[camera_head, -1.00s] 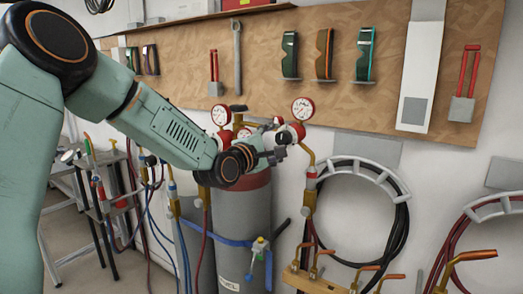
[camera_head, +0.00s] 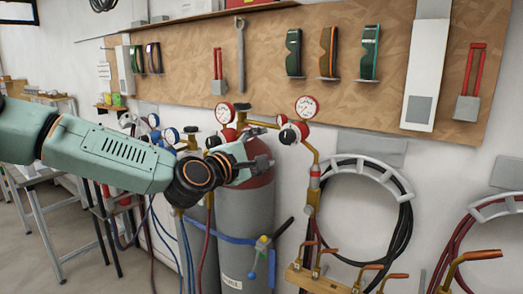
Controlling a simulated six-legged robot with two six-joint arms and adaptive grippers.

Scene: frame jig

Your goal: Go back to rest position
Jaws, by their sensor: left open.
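My left gripper (camera_head: 262,163) is in the camera head view, at the end of the green left arm that comes in from the left. It is open, with nothing seen between its fingers. It is in front of the top of a grey gas cylinder (camera_head: 247,217) with a red shoulder, below the pressure gauges (camera_head: 306,107). I cannot tell whether it touches the cylinder. The arm hides part of the cylinder tops and hoses. My right gripper is not in view.
A tool board (camera_head: 390,60) on the wall holds several goggles (camera_head: 326,53) and a wrench (camera_head: 240,56). A black hose coil (camera_head: 404,225) hangs at right, above a torch rack (camera_head: 318,281). A metal table (camera_head: 45,175) stands at left. Open floor shows at lower left.

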